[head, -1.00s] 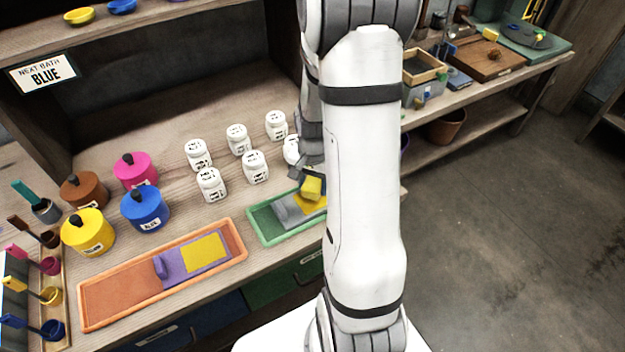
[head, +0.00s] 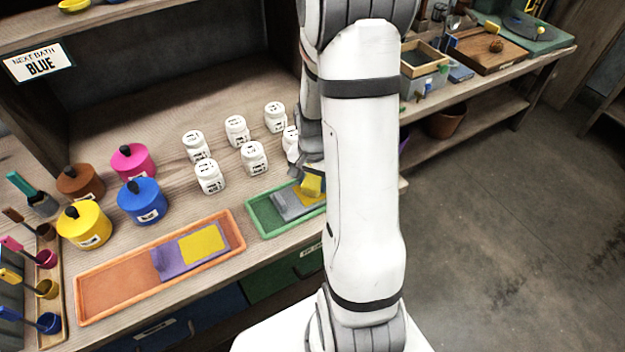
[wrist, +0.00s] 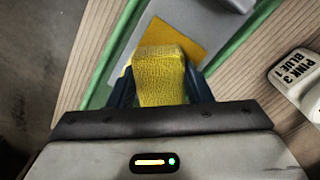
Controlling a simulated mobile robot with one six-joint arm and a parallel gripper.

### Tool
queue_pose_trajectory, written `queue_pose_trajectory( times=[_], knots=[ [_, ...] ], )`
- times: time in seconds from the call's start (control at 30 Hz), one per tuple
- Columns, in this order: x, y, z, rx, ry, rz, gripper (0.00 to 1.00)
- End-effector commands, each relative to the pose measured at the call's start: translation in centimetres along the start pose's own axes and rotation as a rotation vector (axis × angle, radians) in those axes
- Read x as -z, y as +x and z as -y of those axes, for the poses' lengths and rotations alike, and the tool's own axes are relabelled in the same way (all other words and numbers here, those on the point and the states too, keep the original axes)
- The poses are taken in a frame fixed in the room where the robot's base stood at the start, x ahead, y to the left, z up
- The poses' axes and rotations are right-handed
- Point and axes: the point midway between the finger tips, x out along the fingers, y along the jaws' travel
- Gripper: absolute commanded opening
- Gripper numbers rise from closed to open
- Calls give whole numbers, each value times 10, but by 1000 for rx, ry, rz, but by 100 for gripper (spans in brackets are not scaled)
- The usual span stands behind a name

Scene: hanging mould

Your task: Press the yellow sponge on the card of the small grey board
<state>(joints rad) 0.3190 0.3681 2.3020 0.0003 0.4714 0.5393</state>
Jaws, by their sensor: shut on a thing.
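My gripper (wrist: 160,95) is shut on the yellow sponge (wrist: 158,78). The small grey board (head: 290,205) lies in the green tray (head: 263,219) and also shows in the wrist view (wrist: 196,18). Its orange-yellow card (wrist: 175,38) is just beyond the sponge in the wrist view, and the sponge covers the card's near part. In the head view the sponge (head: 312,185) is over the card, partly hidden by my arm. I cannot tell whether sponge and card touch.
Several white jars (head: 254,158) stand behind the green tray; one labelled jar (wrist: 298,82) is right of my gripper in the wrist view. An orange tray (head: 110,293) with a purple board (head: 172,263) and yellow card lies left. Coloured pots (head: 143,201) stand further left.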

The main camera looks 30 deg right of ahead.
Motion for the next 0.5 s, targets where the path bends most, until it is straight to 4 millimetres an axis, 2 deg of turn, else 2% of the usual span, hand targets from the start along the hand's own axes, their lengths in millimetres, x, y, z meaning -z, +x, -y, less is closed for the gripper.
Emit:
queue_pose_trajectory(
  times=[0.5],
  knots=[
    [0, 6, 0, 0, -1, 0, 27]
  ],
)
